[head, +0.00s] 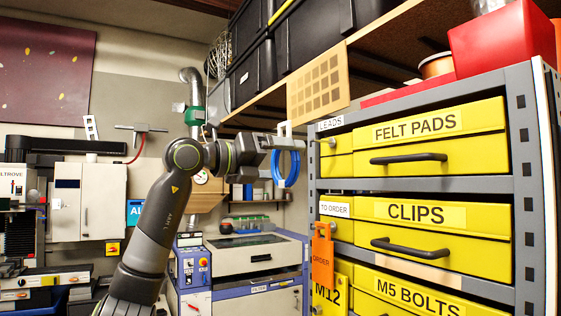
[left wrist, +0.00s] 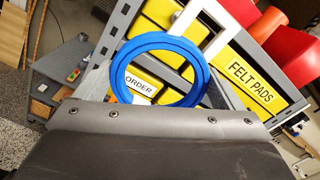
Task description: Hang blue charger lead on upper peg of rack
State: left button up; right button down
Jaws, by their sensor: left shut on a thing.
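The blue charger lead (head: 295,170) is a coiled ring hanging below the tip of my left gripper (head: 279,142). A pale square loop (head: 285,130) shows at its top. My left gripper is shut on the lead, just left of the rack (head: 521,175). In the left wrist view the lead (left wrist: 117,75) appears as a full ring, with the ORDER label seen through it. The upper peg (head: 329,143) sticks out under the LEADS label at the rack's left side. The lead is apart from it, to its left. My right gripper is not in view.
An orange tag (head: 322,262) hangs at the lower peg by the TO ORDER label. Yellow drawers (head: 430,140) fill the rack. A perforated wooden board (head: 318,85) hangs above, under a shelf of black bins. A blue-and-white machine (head: 245,260) stands behind, below the gripper.

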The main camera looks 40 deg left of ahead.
aim_at(332, 171)
pick_arm(q)
jog(key=shift+f+p+x, duration=0.15)
jog(key=shift+p+x, duration=0.55)
jog(key=shift+x, duration=1.35)
jog(key=shift+f+p+x, duration=0.2)
jog(key=shift+p+x, duration=0.5)
jog(key=shift+x, duration=1.35)
jog(key=shift+w+d+f, duration=0.3)
jog(key=shift+w+f, duration=0.05)
jog(key=shift+w, duration=0.1)
jog(key=shift+w+f, duration=0.15)
jog(key=shift+f, duration=0.1)
jog(key=o, duration=0.8)
